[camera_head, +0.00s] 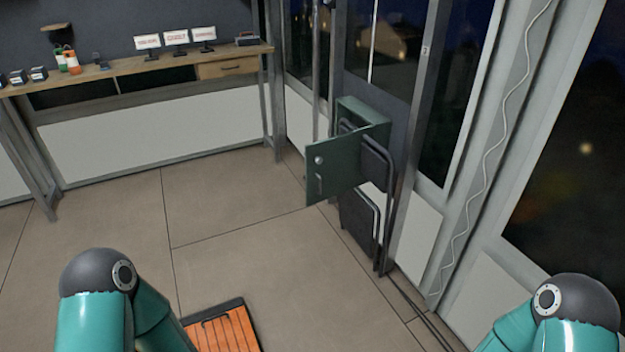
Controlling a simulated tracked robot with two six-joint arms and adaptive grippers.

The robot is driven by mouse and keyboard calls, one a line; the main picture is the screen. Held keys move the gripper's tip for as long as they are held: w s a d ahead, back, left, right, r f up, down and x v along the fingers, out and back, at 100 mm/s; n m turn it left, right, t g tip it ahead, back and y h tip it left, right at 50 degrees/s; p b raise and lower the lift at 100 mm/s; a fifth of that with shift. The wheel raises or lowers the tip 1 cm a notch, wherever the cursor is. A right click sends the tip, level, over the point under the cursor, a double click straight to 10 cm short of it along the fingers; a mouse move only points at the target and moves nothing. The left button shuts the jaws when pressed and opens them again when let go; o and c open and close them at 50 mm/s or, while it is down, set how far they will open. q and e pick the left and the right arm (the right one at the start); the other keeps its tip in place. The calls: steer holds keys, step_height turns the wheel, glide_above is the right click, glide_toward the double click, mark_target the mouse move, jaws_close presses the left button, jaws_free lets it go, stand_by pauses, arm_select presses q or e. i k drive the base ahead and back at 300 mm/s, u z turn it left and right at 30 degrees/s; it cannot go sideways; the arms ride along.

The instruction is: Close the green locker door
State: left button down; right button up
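The green locker (362,110) is fixed at the back right against the window wall. Its green door (334,166) stands open, swung out into the room toward the left. A round light knob or lock and a small handle show on the door face. The locker's inside is mostly hidden behind the door. Teal links of my two arms show at the bottom left and bottom right, well apart from the door. Neither of my grippers is in view.
Dark folding chairs (360,222) stand below and beside the locker. A wooden desk (150,66) with small signs, bottles and boxes runs along the back wall. An orange slatted pallet (222,332) lies on the floor at the bottom. The tiled floor (225,205) between is clear.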

mark_target(340, 171)
steer(key=i, duration=1.25)
steer(key=z, duration=0.6)
